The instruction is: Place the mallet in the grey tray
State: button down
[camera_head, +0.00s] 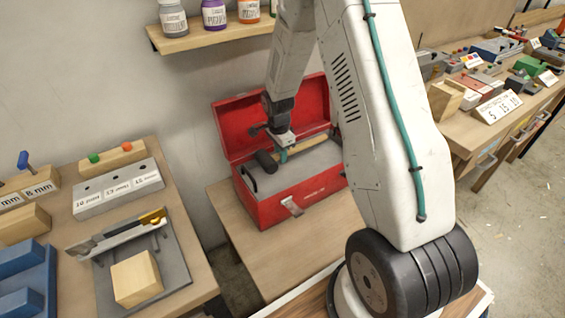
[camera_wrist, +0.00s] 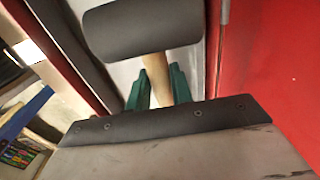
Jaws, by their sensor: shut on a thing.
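The mallet has a dark cylindrical head (camera_head: 266,161) and a pale wooden handle (camera_head: 312,139). In the wrist view the mallet head (camera_wrist: 142,28) is across the top, and its handle (camera_wrist: 157,76) runs down between the green fingers. My gripper (camera_head: 283,156) is shut on the handle, close to the head; its fingers also show in the wrist view (camera_wrist: 158,88). The grey tray (camera_head: 312,160) lies inside the open red toolbox, beneath the mallet. I cannot tell whether the mallet touches the tray. My gripper hides part of the handle.
The red toolbox (camera_head: 290,200) stands on a wooden table with its lid (camera_head: 236,125) raised at the back. A shelf with bottles (camera_head: 205,38) is above. A bench with blocks (camera_head: 137,278) is at left, and a cluttered bench (camera_head: 470,130) at right.

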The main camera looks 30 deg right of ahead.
aim_at(280, 170)
jog(key=shift+f, duration=2.2)
jog(key=shift+f, duration=0.1)
jog(key=c, duration=1.2)
grip_release()
jog(key=shift+c, duration=0.2)
